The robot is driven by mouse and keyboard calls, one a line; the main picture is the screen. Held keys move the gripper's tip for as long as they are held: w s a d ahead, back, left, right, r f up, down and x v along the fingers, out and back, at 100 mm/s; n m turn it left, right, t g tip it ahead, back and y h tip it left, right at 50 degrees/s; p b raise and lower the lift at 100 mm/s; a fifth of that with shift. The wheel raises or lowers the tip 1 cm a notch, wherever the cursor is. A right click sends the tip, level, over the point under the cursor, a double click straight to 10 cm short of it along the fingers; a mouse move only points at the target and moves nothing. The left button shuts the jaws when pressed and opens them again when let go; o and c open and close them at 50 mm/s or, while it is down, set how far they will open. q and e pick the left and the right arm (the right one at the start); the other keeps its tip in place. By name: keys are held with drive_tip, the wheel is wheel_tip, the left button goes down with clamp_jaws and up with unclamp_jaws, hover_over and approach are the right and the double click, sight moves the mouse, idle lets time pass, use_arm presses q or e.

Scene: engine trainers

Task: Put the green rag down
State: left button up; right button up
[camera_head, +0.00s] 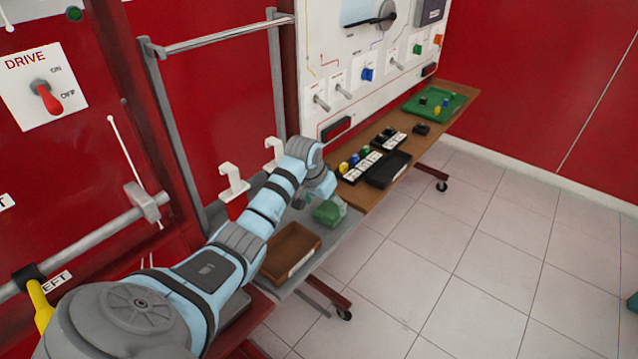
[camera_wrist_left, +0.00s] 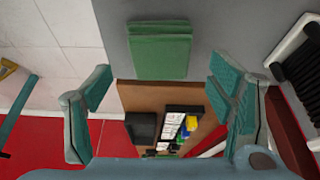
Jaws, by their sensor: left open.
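The green rag (camera_head: 327,213) is a folded block lying on the grey tabletop (camera_head: 343,232), near its edge with the wooden bench. In the left wrist view the rag (camera_wrist_left: 160,52) lies flat on the grey surface, ahead of my fingers. My left gripper (camera_wrist_left: 158,98) is open, with its two teal fingers wide apart and nothing between them. In the head view my left gripper (camera_head: 325,190) is just beside the rag and partly hidden by its own wrist. My right gripper is in neither view.
A brown tray (camera_head: 291,251) stands on the grey tabletop near the rag. Black trays (camera_head: 388,169) and small coloured parts occupy the wooden bench beyond. A green mat (camera_head: 434,103) lies at its far end. A red panel with rails borders the left.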

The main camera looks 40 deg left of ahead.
use_arm(q)
drive_tip(key=p+v, duration=0.2)
drive_tip(key=v, duration=0.9)
drive_tip(key=shift+r, duration=0.15)
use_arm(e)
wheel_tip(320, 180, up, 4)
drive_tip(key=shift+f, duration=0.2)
